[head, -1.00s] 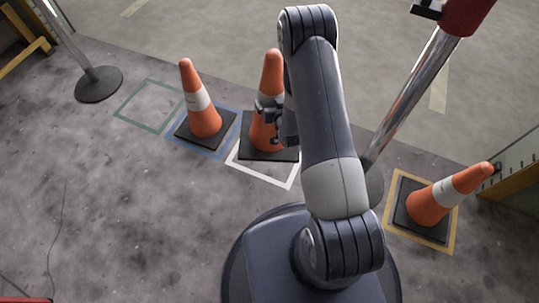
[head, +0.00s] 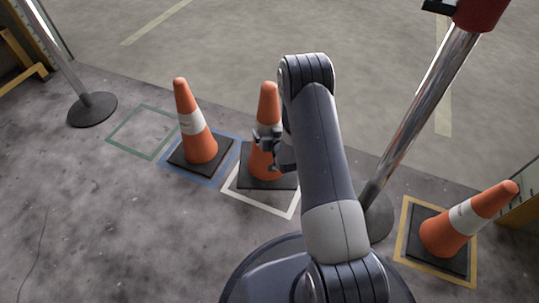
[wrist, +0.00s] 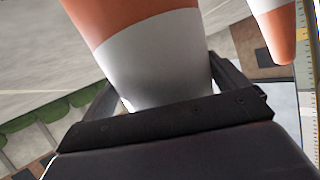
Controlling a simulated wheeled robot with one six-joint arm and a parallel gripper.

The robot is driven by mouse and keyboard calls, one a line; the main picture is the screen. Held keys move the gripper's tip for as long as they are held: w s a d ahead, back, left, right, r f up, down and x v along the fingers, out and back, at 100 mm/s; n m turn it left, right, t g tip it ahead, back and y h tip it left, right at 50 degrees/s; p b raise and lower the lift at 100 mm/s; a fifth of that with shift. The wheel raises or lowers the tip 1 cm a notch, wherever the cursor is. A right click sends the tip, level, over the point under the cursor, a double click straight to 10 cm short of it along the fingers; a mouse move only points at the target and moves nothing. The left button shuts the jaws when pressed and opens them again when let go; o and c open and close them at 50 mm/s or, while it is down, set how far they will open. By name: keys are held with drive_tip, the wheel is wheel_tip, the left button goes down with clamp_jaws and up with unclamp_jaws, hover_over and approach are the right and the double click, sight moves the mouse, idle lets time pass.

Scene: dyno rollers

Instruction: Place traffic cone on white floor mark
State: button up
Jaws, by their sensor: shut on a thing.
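The held traffic cone (head: 267,105) is orange with a white band and a black square base. It stands upright, its base over the back part of the white floor mark (head: 262,203); the mark's front edge and corners show bare. I cannot tell whether the base touches the floor. My gripper (head: 266,138) is shut on the cone at its white band. The band also fills the wrist view (wrist: 155,60) between my fingers. My arm hides part of the cone's right side and the mark's right side.
A second cone (head: 200,149) stands on the blue mark (head: 205,181) just left. A third cone (head: 442,237) stands on the yellow mark (head: 403,225) at right. The green mark (head: 130,152) is empty. Posts stand at left (head: 92,109) and right (head: 425,105).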

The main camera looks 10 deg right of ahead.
wheel_tip(320, 180, down, 9)
drive_tip(key=b, duration=0.3)
drive_tip(key=shift+w+r+b, duration=0.15)
drive_tip(key=shift+b, duration=0.25)
drive_tip(key=o, duration=1.7)
drive_tip(key=shift+f, duration=0.2)
drive_tip(key=shift+s, duration=0.2)
drive_tip(key=p+v, duration=0.4)
drive_tip(key=v, duration=0.8)
